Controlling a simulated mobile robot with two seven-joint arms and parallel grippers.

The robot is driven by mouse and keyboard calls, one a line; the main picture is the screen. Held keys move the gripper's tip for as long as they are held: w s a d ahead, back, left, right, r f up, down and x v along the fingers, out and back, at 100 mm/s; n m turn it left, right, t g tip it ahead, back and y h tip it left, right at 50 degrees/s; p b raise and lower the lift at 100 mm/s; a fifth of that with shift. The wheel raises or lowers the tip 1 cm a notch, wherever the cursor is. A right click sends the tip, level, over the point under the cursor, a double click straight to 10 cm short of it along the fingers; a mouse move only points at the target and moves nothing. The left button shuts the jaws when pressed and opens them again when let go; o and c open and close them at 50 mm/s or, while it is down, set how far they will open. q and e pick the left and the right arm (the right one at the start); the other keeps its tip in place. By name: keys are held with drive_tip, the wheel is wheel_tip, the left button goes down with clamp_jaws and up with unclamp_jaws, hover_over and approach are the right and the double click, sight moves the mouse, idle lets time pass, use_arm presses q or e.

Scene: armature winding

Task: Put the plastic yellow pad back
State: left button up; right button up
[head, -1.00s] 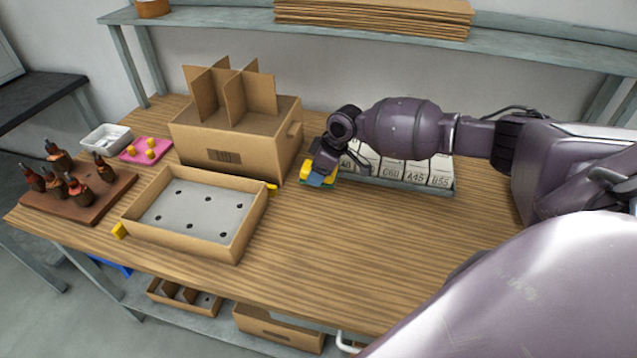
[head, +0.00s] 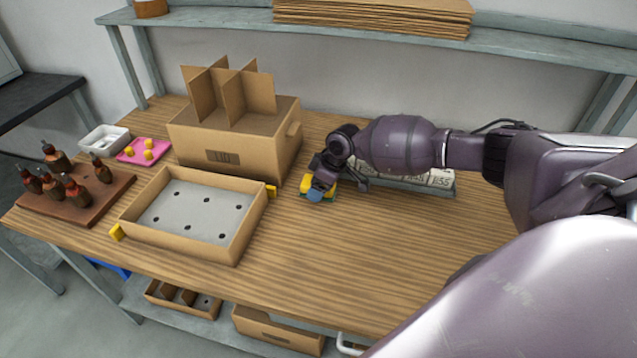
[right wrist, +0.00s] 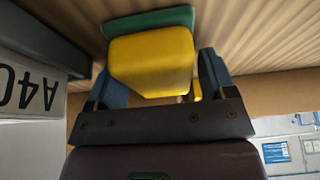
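The yellow pad (head: 305,190), with a green layer at its base, is at my right gripper (head: 320,190) near the tabletop, just right of the large cardboard box. In the right wrist view the yellow pad (right wrist: 152,62) fills the space between the two blue fingers of my right gripper (right wrist: 160,75), and the green layer (right wrist: 150,20) shows beyond it. The gripper appears shut on the pad. I cannot tell whether the pad touches the table. My left gripper is not in view.
A cardboard box (head: 235,150) with dividers stands left of the gripper. A shallow open box (head: 190,255) with yellow corner pieces is in front. A labelled rack (head: 440,185) is partly hidden behind my right arm. The wooden table (head: 350,260) is clear at front right.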

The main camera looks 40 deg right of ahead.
drive_tip(key=shift+o, duration=1)
drive_tip(key=shift+r, duration=0.25)
drive_tip(key=shift+d+r, duration=0.15)
drive_tip(key=shift+r, duration=0.2)
drive_tip(key=p+v, duration=0.1)
drive_tip(key=v, duration=0.8)
drive_tip(key=shift+s+d+r+p, duration=0.1)
drive_tip(key=shift+s+r+p, duration=0.15)
drive_tip(key=shift+r+p, duration=0.1)
drive_tip(key=shift+s+d+r, duration=0.1)
drive_tip(key=shift+s+r, duration=0.1)
drive_tip(key=shift+r, duration=0.45)
